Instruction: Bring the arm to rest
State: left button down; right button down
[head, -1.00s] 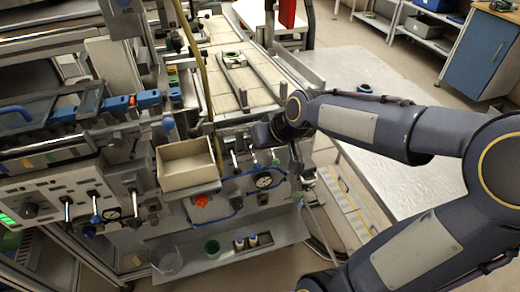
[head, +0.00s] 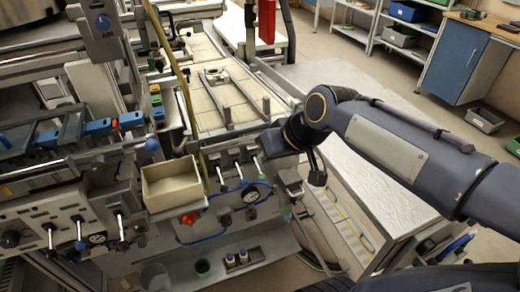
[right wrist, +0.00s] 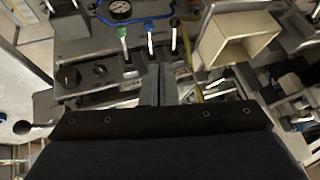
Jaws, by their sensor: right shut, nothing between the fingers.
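My right arm comes in from the right in the head view, with its dark wrist (head: 300,132) above the right end of the machine's front panel. In the right wrist view my right gripper (right wrist: 159,70) is shut, its two grey fingers together with nothing between them. The fingers hang over the machine near several levers; I cannot tell their exact height. In the head view the fingers are hard to make out against the machine. My left gripper is in neither view.
An empty beige bin (head: 172,183) sits on the panel's left, and shows in the wrist view (right wrist: 230,48). A round gauge (head: 251,195) is below the levers. A grey table (head: 385,195) lies beneath my forearm.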

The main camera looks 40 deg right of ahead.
jog(key=s+a+f+g+y+p, duration=0.1)
jog(key=s+a+f+p, duration=0.2)
jog(key=s+a, duration=0.5)
jog(key=s+p, duration=0.1)
jog(key=s, duration=0.2)
jog(key=shift+s+f+y, duration=0.2)
jog(key=shift+f+y, duration=0.1)
jog(key=shift+f, duration=0.05)
jog(key=shift+a, duration=0.1)
dwell(0.7)
